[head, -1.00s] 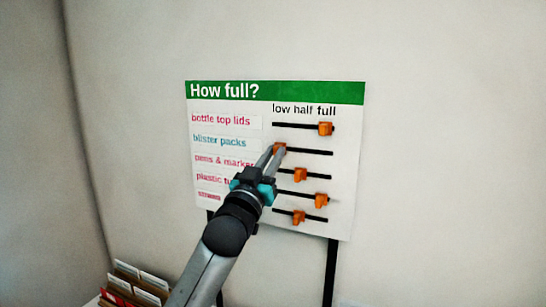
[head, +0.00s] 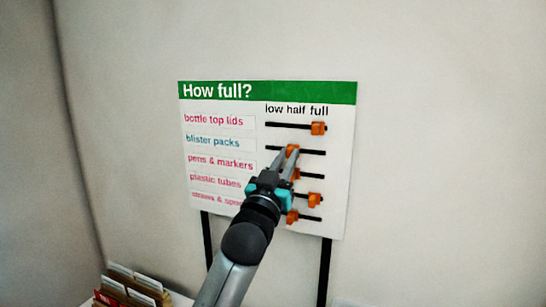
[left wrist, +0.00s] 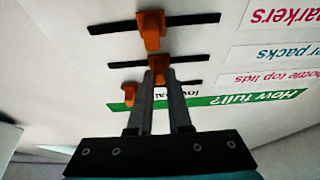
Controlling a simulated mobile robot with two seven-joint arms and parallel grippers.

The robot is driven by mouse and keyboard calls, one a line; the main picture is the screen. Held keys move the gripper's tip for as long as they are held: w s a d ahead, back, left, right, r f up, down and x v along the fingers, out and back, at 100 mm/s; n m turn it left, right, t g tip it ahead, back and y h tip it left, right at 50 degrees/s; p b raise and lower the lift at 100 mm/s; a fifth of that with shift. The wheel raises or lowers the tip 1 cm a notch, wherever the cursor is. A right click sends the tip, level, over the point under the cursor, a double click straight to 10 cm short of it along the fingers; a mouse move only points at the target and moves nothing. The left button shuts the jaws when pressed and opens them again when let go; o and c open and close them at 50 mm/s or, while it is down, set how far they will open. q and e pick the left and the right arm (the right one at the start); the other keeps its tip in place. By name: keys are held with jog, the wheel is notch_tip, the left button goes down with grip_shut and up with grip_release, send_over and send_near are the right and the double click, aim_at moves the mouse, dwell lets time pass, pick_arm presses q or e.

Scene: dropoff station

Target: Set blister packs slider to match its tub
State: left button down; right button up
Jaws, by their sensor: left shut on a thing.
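The "How full?" board (head: 230,155) is in front of me with a row labelled blister packs (head: 212,141). That row's orange slider (head: 292,149) is on its dark track (head: 315,152), near the middle, roughly under the word "half". My left gripper (head: 290,156) is shut on this slider. The left wrist view, with the board upside down, shows the slider (left wrist: 160,64) between the two fingertips (left wrist: 157,76). No tub is in view. My right gripper is not in view.
The bottle top lids slider (head: 318,128) is at the right end of its track, just above. The pens & markers slider (head: 297,174) is partly hidden behind my gripper. Card-filled boxes (head: 135,287) stand at the lower left. The wall around the board is clear.

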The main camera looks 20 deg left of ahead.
pick_arm(q)
jog(key=shift+d, duration=0.15)
jog(key=c, duration=0.8)
grip_release()
jog(key=shift+c, duration=0.2)
jog(key=b+v, duration=0.2)
jog(key=v, duration=1.3)
jog(key=shift+b, duration=0.4)
jog(key=shift+s, duration=0.1)
